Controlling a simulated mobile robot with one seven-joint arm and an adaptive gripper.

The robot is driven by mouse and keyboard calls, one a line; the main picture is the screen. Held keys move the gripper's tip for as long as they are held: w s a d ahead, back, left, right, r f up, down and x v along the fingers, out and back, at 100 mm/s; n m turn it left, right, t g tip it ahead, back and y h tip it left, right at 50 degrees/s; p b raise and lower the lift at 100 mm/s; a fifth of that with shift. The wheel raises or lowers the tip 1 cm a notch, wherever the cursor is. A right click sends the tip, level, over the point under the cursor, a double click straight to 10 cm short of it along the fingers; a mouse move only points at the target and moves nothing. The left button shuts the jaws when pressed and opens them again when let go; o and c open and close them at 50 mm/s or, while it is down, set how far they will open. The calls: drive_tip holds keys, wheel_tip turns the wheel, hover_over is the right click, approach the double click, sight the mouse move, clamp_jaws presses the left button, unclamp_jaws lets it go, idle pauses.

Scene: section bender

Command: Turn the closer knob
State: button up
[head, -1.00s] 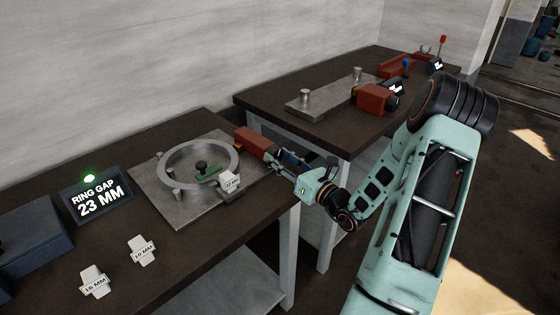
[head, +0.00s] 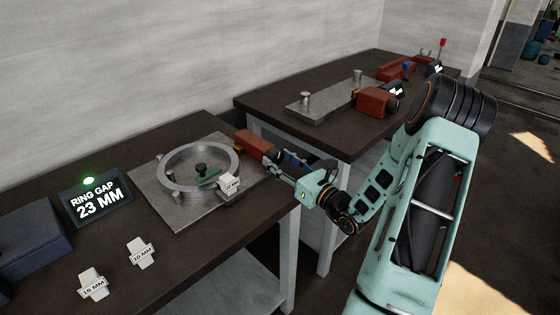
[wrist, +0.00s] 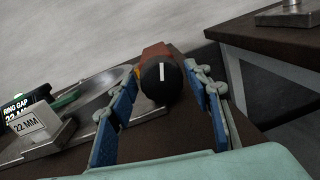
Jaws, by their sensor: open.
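The closer knob is a round black knob (wrist: 161,80) with a white line, on the near end of a red block (head: 254,145). The line stands about upright in the wrist view. The block sits at the right edge of the metal plate that carries the ring. My gripper (head: 281,160) is at the knob's end of the block and hides the knob in the head view. In the wrist view its two blue fingers (wrist: 163,84) are spread, one on each side of the knob, with visible gaps. I cannot tell whether the tips reach past the knob's face.
A steel ring (head: 164,184) stands on the metal plate (head: 185,214), with a white 22 MM tag (head: 229,184) beside it. A screen (head: 97,199) reads RING GAP 23 MM under a green light. Another red block with a black knob (head: 392,103) is on the farther table.

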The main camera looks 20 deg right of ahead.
drive_tip(key=shift+s, duration=0.1)
drive_tip(key=v, duration=1.1)
drive_tip(key=shift+s+d, duration=0.2)
drive_tip(key=shift+s, duration=0.2)
drive_tip(key=shift+o, duration=0.3)
drive_tip(key=shift+o, duration=1.1)
drive_tip(key=shift+f, duration=0.1)
drive_tip(key=w+n+y+b, duration=0.1)
drive_tip(key=b, duration=0.5)
drive_tip(key=w+d+g+y+b, duration=0.1)
drive_tip(key=b, duration=0.6)
drive_tip(key=shift+w+d+n+g+y, duration=0.2)
drive_tip(key=shift+n+g+y, duration=0.1)
drive_tip(key=shift+n+y, duration=0.1)
drive_tip(key=b+x, duration=0.2)
drive_tip(key=x, duration=0.8)
drive_tip(key=shift+w+b, duration=0.1)
drive_tip(key=shift+b, duration=0.2)
